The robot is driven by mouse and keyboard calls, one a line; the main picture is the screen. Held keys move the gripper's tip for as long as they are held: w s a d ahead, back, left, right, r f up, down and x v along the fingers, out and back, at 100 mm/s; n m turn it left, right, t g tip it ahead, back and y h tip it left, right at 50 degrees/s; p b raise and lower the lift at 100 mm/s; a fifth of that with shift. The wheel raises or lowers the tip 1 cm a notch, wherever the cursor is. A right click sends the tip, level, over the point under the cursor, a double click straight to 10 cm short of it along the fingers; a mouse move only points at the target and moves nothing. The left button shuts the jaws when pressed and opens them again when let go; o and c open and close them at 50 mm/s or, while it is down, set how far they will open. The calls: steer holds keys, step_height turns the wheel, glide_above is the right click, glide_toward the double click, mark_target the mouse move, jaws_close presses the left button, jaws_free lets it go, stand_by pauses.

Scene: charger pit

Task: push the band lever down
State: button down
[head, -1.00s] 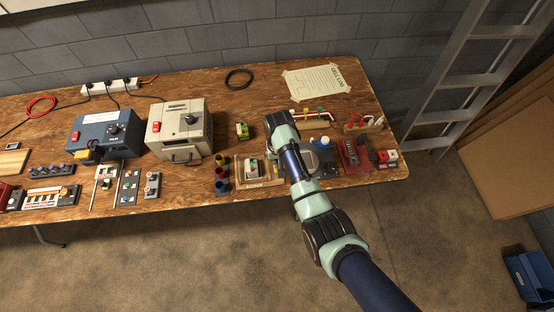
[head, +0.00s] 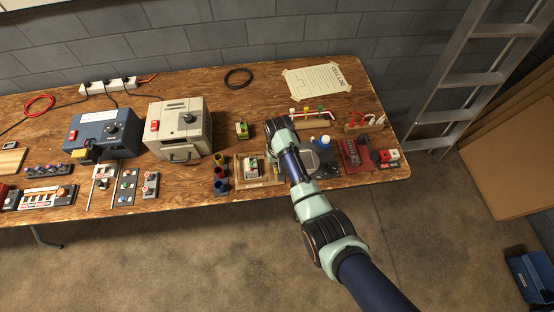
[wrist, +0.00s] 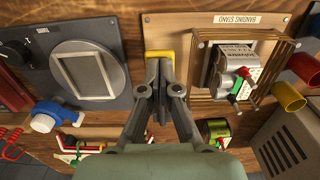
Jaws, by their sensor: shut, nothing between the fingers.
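The wooden banding stand (wrist: 207,20), with its label upside down, is at the upper right in the wrist view. It also shows left of my arm in the head view (head: 238,172). A yellow bar (wrist: 158,55), likely the band lever, sits at the stand's edge. My gripper (wrist: 160,66) is shut and empty, with its fingertips at the yellow bar. They overlap it in the picture; I cannot tell whether they touch. A block with white labels (wrist: 235,68) stands in the stand's wooden frame. In the head view my arm hides the fingertips and the bar.
A grey plate with a framed pad (wrist: 88,72) lies left of the gripper. A blue and white round part (wrist: 48,117) is near it. Red and yellow cups (wrist: 290,95) stand beyond the stand. A green-and-yellow part (head: 242,130) lies behind the stand on the bench.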

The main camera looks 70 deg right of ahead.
steer(key=shift+f+b, duration=0.6)
steer(key=shift+f, duration=0.5)
steer(key=shift+r, duration=0.1)
stand_by(0.4)
step_height(320, 180, up, 8)
steer(key=p, duration=0.8)
stand_by(0.5)
